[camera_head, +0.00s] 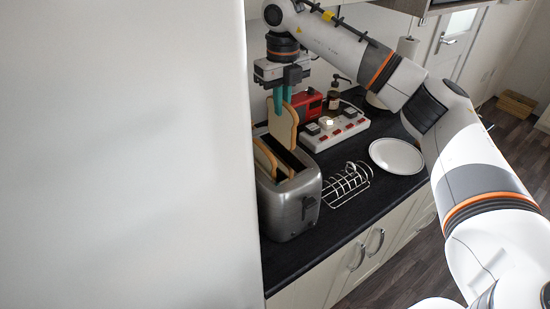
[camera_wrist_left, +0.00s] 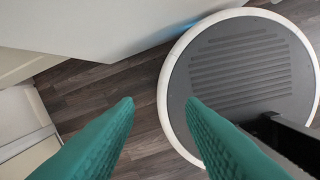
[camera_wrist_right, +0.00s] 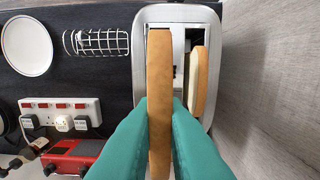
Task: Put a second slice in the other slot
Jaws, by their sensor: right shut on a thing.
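The silver toaster (camera_head: 291,208) stands on the dark worktop; it also shows in the right wrist view (camera_wrist_right: 175,14). One bread slice (camera_head: 265,158) sits in its left slot as the head view shows it, its top sticking out; in the right wrist view this slice (camera_wrist_right: 198,82) is on the right. My right gripper (camera_head: 283,96) is shut on another upright slice (camera_head: 283,125), held over the other slot (camera_head: 284,161). I cannot tell whether its lower edge is inside the slot. My left gripper (camera_wrist_left: 160,101) is open and empty, above the floor, out of the head view.
A wire toast rack (camera_head: 346,184) and a white plate (camera_head: 396,156) lie right of the toaster. A white socket strip with plugs (camera_head: 335,131) and a red device (camera_head: 307,105) stand behind. A large pale wall panel (camera_head: 125,155) borders the toaster's left side.

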